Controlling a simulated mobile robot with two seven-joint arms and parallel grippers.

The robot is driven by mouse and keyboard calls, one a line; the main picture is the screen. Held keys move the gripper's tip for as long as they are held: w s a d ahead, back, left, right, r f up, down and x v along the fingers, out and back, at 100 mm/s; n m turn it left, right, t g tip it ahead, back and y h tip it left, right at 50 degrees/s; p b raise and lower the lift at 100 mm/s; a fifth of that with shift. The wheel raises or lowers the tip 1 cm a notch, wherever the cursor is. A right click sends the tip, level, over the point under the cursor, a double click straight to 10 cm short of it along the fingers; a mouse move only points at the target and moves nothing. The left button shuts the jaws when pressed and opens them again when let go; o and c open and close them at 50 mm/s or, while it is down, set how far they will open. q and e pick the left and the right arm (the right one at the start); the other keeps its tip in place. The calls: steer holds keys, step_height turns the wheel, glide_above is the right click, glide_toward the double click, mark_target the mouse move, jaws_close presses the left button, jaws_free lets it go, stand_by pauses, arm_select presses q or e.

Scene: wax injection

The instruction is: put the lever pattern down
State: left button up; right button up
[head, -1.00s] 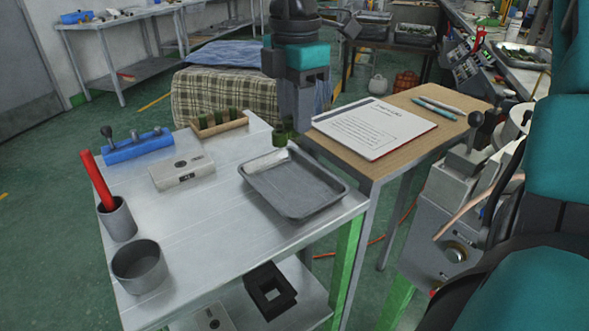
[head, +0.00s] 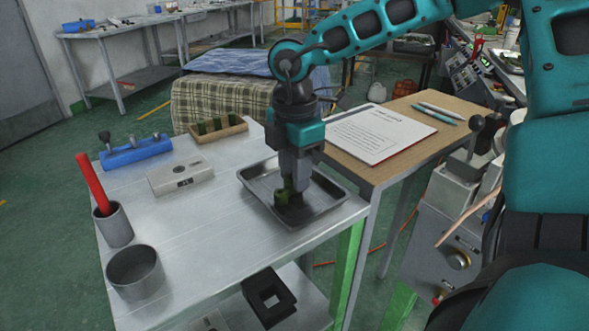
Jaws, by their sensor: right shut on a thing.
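My right gripper (head: 289,194) points down over the grey metal tray (head: 255,178) on the steel cart. It is shut on the small dark green lever pattern (head: 282,198), which is low inside the tray. The fingers hide part of the pattern, and I cannot tell whether it touches the tray floor. My left gripper is not in view.
A wooden rack (head: 219,131) with green pieces stands behind the tray. A white scale (head: 181,176), a blue fixture (head: 137,152), a grey cup with a red stick (head: 115,224) and an empty grey pot (head: 135,272) stand to the left. A wooden table (head: 360,165) with a document is at the right.

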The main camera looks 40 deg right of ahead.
steer(key=shift+f, duration=0.2)
steer(key=o, duration=0.7)
steer(key=shift+r, duration=0.1)
steer(key=shift+c, duration=0.2)
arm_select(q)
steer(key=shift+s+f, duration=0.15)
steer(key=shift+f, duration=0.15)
arm_select(e)
steer(key=o, duration=0.4)
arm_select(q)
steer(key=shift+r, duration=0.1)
arm_select(e)
steer(key=shift+r, duration=0.1)
steer(key=shift+r, duration=0.35)
arm_select(q)
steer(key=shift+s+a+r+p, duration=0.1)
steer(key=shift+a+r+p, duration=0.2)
steer(key=shift+p, duration=0.45)
arm_select(e)
step_height(320, 180, up, 11)
steer(key=shift+r, duration=0.2)
